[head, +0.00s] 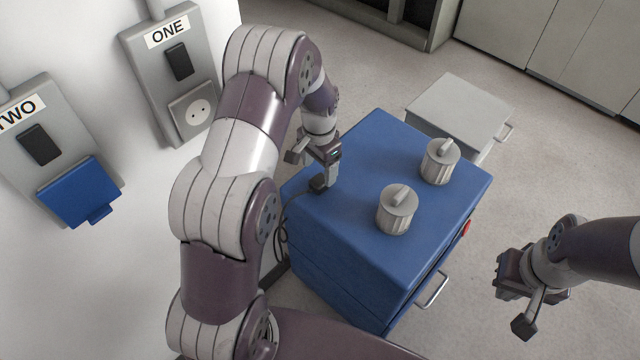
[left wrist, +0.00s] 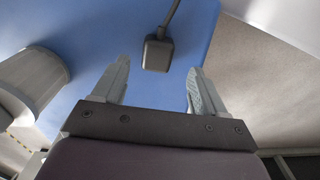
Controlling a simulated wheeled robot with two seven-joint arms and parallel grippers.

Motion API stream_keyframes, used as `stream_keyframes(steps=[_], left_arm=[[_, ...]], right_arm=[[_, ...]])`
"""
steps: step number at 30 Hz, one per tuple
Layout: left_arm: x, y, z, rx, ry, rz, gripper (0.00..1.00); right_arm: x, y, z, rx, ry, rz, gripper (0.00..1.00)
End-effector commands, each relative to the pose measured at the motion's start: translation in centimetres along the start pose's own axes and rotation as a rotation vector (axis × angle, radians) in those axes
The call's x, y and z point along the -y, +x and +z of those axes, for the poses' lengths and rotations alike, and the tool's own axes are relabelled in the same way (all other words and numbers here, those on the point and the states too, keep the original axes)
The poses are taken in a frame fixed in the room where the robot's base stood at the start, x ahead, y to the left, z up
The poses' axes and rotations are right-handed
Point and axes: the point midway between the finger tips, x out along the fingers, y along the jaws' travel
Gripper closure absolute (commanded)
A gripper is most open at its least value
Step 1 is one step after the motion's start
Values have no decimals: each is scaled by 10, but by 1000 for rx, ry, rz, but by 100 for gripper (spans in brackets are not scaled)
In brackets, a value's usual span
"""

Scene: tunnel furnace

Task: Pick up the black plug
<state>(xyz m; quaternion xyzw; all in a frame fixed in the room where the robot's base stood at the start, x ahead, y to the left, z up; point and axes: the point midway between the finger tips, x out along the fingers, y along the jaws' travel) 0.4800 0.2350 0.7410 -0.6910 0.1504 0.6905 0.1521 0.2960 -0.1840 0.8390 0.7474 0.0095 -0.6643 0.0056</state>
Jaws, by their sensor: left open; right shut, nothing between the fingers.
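The black plug (head: 319,183) lies on the blue cabinet top near its left edge, and its cable runs down over that side. In the left wrist view the plug (left wrist: 157,54) is ahead of the fingertips, roughly centred between them, with its cable leading away. My left gripper (head: 331,181) is over the blue top beside the plug, with its fingers apart; the wrist view shows the open jaws (left wrist: 158,75) empty. My right gripper (head: 519,294) hangs over the floor at the right, shut and empty.
Two grey ribbed cylinders with handles (head: 397,210) (head: 440,161) stand on the blue cabinet (head: 370,258). A grey drawer unit (head: 460,105) stands behind. Wall sockets labelled ONE (head: 168,70) and TWO (head: 45,145) are at the left; TWO has a blue cover.

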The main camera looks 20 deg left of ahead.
Motion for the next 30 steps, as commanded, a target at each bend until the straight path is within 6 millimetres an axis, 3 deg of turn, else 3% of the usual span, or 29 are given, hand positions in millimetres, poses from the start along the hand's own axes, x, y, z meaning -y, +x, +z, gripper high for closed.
stream_keyframes(steps=[7,15,21,30], left_arm=[[-5,45,2,3,-1,2,28],[-5,49,1,1,-1,0,28],[-5,49,1,1,-1,1,87],[-4,46,1,1,-1,0,88]], right_arm=[[0,8,1,0,0,0,100],[0,7,1,0,0,0,100],[0,7,1,0,0,0,100],[0,7,1,0,0,0,100]])
